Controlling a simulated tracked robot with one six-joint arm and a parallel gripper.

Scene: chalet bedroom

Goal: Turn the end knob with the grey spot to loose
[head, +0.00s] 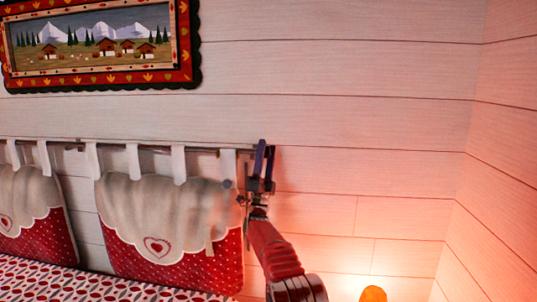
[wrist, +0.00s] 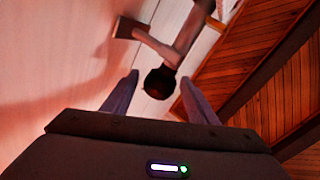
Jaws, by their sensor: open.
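A dark round end knob (wrist: 160,83) sits at the near end of a rod in the wrist view, between the tips of my gripper's fingers. My gripper (wrist: 159,76) is open, one finger on each side of the knob; I cannot tell whether either touches it. In the head view my gripper (head: 265,146) is at the right end of the wall rod (head: 150,148), and its fingers hide that end. No grey spot can be made out on the knob.
Two red-and-cream cushions (head: 170,228) hang by white loops from the rod above a patterned bed cover (head: 100,288). A framed chalet picture (head: 100,45) hangs above. A bracket (wrist: 128,28) holds the rod. An orange lamp (head: 373,294) glows low right; the wall right of my gripper is bare.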

